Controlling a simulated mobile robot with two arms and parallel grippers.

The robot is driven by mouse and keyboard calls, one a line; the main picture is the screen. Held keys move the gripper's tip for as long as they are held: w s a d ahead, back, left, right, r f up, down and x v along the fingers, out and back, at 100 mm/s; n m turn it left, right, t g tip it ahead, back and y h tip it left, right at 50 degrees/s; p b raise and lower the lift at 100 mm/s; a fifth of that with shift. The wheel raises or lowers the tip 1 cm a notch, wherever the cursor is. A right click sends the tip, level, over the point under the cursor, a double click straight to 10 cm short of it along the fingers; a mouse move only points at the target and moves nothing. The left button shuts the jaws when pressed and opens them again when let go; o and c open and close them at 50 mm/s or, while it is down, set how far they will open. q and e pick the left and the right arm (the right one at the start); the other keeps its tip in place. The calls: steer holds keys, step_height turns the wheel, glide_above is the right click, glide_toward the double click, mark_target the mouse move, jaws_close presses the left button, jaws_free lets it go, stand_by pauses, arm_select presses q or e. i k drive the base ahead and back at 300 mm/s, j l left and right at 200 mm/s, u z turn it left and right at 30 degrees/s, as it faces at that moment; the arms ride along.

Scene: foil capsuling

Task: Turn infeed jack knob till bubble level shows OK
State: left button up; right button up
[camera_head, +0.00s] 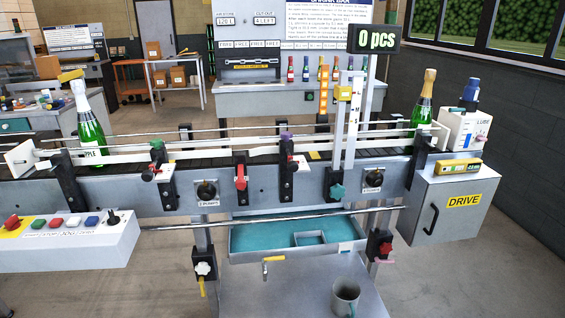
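A yellow level (458,166) with a small pale-green window lies on top of the grey drive box at the right; its reading is too small to make out. A white star knob on a black block (203,268) sits on the conveyor's left leg, with a yellow handle below it. A red knob on a black block (385,249) sits on the right leg, with a pink-red handle below. No readable label tells which of these is the infeed jack knob. Neither of my grippers is in view.
The conveyor (265,182) crosses the view, with green bottles at its left (88,125) and right (424,100) ends. A button panel (70,238) juts out at left, the drive box (447,205) at right. A teal-lined tray (270,238) and a grey mug (345,297) are below.

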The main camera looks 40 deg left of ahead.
mark_target(202, 267)
steer(key=u, duration=1.85)
